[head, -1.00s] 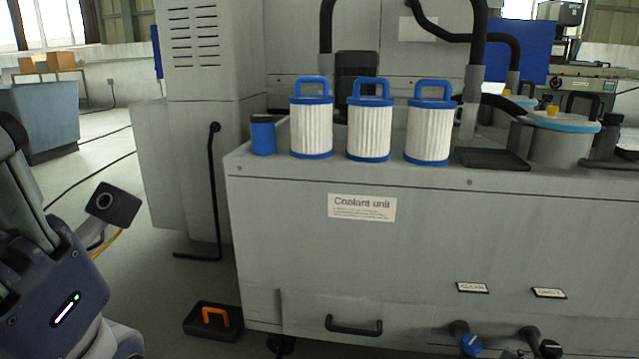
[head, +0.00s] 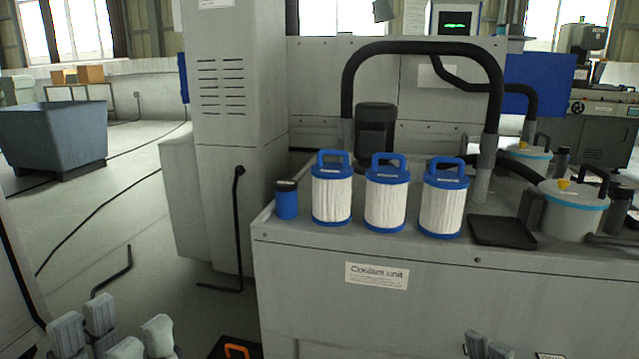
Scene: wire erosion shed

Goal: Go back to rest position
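My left gripper (head: 112,338) shows at the bottom left edge in the head view, in front of the floor. Its grey fingers are spread, with nothing visible between them. At the bottom edge right of centre, the grey tips of my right gripper (head: 486,346) just show in front of the coolant unit (head: 330,300). Whether they are open or shut is unclear, because the rest is below the frame. Both grippers appear well away from the three white filter cartridges with blue handles (head: 331,195) (head: 386,200) (head: 443,205), which stand upright in a row on the coolant unit.
A small blue cylinder with a dark top (head: 287,203) stands left of the cartridges. A black tray (head: 502,232) and a lidded grey canister (head: 572,212) are to their right. A black box with an orange handle (head: 237,350) is on the floor. Open floor lies left.

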